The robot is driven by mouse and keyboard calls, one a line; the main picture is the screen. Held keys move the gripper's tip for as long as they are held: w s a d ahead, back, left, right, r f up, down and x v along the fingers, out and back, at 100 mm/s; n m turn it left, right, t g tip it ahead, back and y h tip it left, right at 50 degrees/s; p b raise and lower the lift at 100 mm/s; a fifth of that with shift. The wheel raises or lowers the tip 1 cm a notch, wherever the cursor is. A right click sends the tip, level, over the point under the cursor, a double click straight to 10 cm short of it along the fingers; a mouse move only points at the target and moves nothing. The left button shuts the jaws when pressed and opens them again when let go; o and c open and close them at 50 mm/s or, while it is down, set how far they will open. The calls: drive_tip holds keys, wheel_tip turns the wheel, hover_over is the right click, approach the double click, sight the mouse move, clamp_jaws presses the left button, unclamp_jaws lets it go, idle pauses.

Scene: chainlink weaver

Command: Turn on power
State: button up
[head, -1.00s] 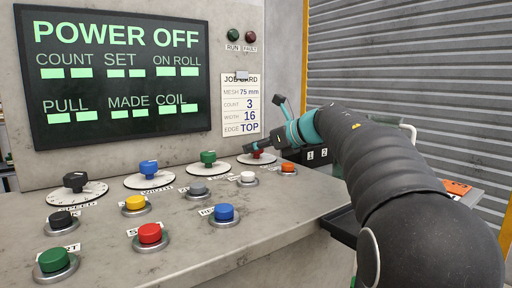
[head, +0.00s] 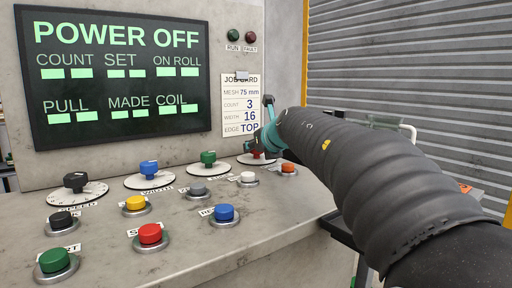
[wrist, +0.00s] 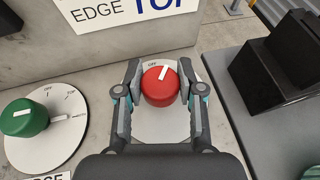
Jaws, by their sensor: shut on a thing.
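A red rotary knob (wrist: 160,88) with a white pointer line sits on a pale round dial plate (wrist: 170,127). "OFF" is printed at the plate's upper left, and the pointer tilts slightly right of straight up. My gripper (wrist: 161,75) is shut on the red knob, one finger on each side. In the head view the knob (head: 256,154) is partly hidden by my gripper (head: 257,145), at the right end of the dial row. The display (head: 120,75) reads POWER OFF in green letters. The rest of the dial plate's print is hidden.
A green knob (wrist: 24,118) stands just left on its own dial. Blue (head: 149,168) and black (head: 75,181) knobs stand further left. Several push buttons fill the front rows, with an orange one (head: 288,169) near my arm. A dark block (wrist: 275,75) stands right.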

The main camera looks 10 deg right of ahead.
drive_tip(key=shift+m+h, duration=0.3)
drive_tip(key=shift+h, duration=0.1)
idle(0.3)
drive_tip(key=o, duration=1.2)
drive_tip(key=shift+c, duration=0.2)
drive_tip(key=v, duration=1.2)
drive_tip(key=shift+s+d, duration=0.1)
